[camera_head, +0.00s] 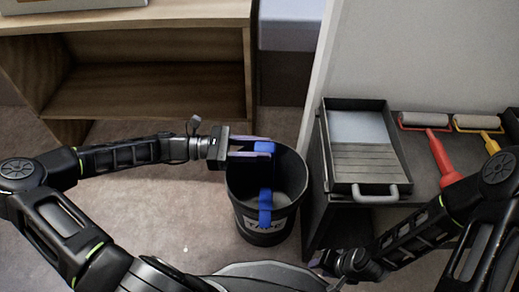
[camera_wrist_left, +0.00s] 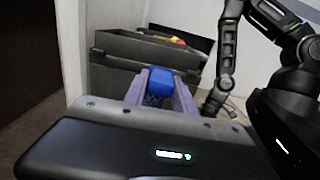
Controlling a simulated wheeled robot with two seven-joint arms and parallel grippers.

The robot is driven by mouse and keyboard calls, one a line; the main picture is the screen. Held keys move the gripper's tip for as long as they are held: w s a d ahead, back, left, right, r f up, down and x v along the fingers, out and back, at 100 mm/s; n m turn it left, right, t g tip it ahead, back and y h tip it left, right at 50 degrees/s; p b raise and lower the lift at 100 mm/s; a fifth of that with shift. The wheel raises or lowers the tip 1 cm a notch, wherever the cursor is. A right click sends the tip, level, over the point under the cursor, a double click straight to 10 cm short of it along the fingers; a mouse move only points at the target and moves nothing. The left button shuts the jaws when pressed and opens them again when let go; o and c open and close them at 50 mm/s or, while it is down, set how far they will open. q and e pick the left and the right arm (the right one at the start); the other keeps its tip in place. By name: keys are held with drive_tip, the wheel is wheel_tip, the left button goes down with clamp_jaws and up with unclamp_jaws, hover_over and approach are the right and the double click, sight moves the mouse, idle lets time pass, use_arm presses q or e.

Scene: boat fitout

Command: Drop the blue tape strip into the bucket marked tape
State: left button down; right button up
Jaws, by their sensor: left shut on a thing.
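My left gripper (camera_head: 264,149) is shut on the blue tape strip (camera_head: 264,146), above the black bucket marked TAPE (camera_head: 240,200). In the left wrist view, the blue strip (camera_wrist_left: 174,83) sits between the purple fingers (camera_wrist_left: 160,90). In the head view more blue shows lower down, across the bucket's front rim and partly over its label. I cannot tell whether this lower part touches the rim or hangs clear. My right gripper (camera_head: 325,262) is low at the bottom centre, beside the dark cabinet; its jaws are too small and dark to read.
A wooden shelf (camera_head: 150,90) stands behind at the left. A dark cabinet to the right of the bucket bears a paint tray (camera_head: 368,180), a red-handled roller (camera_head: 440,155) and a yellow-handled roller (camera_head: 487,138). A pale panel (camera_head: 420,60) rises behind it. Open carpet lies left of the bucket.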

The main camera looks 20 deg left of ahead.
use_arm(q)
wheel_tip(320, 180, down, 6)
drive_tip(key=b, duration=0.6)
drive_tip(key=c, duration=1)
unclamp_jaws()
drive_tip(key=shift+o, duration=0.5)
drive_tip(key=o, duration=0.6)
drive_tip(key=shift+a, duration=0.15)
